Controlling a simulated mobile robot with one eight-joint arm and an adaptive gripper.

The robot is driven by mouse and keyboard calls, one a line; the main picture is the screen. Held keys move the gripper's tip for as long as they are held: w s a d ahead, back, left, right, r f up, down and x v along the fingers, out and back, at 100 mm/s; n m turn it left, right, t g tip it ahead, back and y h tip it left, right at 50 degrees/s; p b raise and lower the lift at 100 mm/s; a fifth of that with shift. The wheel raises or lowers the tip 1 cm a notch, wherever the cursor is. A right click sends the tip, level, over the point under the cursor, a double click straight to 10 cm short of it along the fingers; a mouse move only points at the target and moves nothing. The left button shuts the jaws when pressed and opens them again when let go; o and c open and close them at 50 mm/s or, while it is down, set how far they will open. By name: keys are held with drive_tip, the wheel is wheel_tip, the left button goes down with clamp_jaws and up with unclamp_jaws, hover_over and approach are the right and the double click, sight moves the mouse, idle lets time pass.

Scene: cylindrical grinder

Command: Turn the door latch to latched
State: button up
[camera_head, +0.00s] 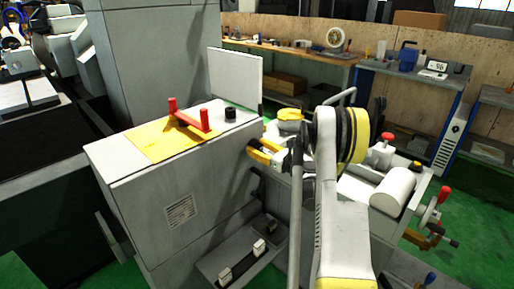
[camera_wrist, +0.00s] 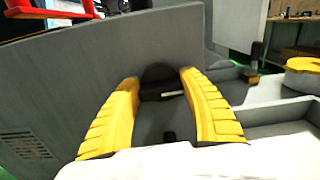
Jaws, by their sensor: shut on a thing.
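The door latch (camera_wrist: 159,74) shows in the wrist view as a dark, rounded piece against the grey panel, between my fingertips. My gripper (camera_wrist: 158,88) has its two yellow fingers closed on it from both sides. A thin light-coloured edge shows between the fingers, just below the dark piece. In the head view my gripper (camera_head: 264,152) is at the right side of the grey housing (camera_head: 170,195), near its upper edge. My gripper hides the latch there. I cannot tell the latch's turn angle.
A red handle (camera_head: 190,115) and a black knob (camera_head: 230,114) stand on top of the housing, beside a yellow plate (camera_head: 158,141). An upright white panel (camera_head: 235,77) rises behind. A white cylinder (camera_head: 393,190) and a red-knobbed lever (camera_head: 436,205) are to the right.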

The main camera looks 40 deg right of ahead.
drive_tip(key=n, duration=0.4)
drive_tip(key=shift+a, duration=0.15)
drive_tip(key=n, duration=0.4)
drive_tip(key=shift+a+f+n, duration=0.1)
drive_tip(key=shift+n, duration=0.3)
drive_tip(key=n, duration=0.4)
drive_tip(key=shift+f+n, duration=0.1)
drive_tip(key=shift+n, duration=0.2)
drive_tip(key=shift+f+n, duration=0.1)
drive_tip(key=shift+n, duration=1.8)
drive_tip(key=o, duration=1.2)
drive_tip(key=shift+s, duration=0.1)
